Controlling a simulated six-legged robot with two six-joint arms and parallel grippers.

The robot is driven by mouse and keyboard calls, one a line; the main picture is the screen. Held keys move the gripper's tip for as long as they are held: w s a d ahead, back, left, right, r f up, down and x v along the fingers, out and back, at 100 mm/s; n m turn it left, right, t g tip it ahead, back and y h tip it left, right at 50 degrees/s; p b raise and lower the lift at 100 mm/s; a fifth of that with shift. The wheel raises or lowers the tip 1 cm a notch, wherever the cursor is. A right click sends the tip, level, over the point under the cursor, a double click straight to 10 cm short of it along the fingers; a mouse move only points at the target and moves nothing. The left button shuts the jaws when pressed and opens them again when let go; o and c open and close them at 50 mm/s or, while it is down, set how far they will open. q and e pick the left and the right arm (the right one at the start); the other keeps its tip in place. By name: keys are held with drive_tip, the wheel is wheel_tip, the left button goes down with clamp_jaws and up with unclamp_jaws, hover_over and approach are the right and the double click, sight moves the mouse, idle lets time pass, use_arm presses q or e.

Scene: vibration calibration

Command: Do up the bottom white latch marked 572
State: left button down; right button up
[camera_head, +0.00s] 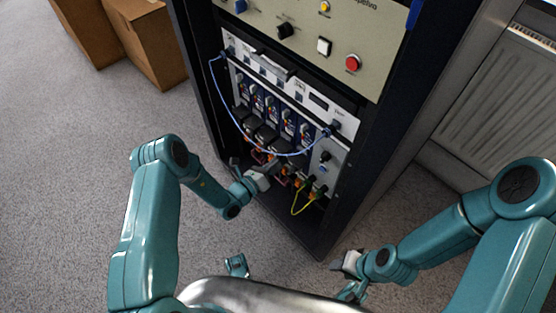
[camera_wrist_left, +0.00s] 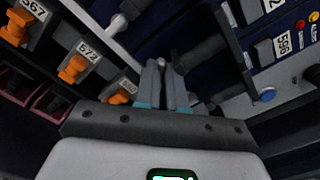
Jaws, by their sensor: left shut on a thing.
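My left gripper (camera_head: 268,168) is at the lower part of the rack, in front of the row of modules. In the left wrist view its fingers (camera_wrist_left: 166,82) are close together around a small pale-ended part (camera_wrist_left: 161,63), mostly hidden between them. I cannot read a number on that part. The label 572 (camera_wrist_left: 89,51) shows left of the fingers, beside an orange piece (camera_wrist_left: 73,68). A white lever with a rounded end (camera_wrist_left: 120,21) shows above the fingers; its number is not visible. My right gripper (camera_head: 348,263) is low at the right, away from the rack; its fingers are unclear.
The open rack has a dark frame (camera_head: 369,152). A blue cable (camera_head: 236,118) hangs across the modules, and a yellow-green cable (camera_head: 294,207) loops below. Above is a panel with a red button (camera_head: 352,63). Cardboard boxes (camera_head: 150,45) stand at the upper left; the carpet at left is clear.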

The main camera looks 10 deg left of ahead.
use_arm(q)
drive_tip(key=shift+m+p, duration=1.05)
drive_tip(key=shift+m, duration=3.15)
drive_tip(key=c, duration=1.5)
unclamp_jaws()
drive_tip(key=shift+s, duration=0.1)
drive_tip(key=p+v, duration=0.3)
drive_tip(key=v, duration=1.3)
drive_tip(key=shift+p, duration=0.35)
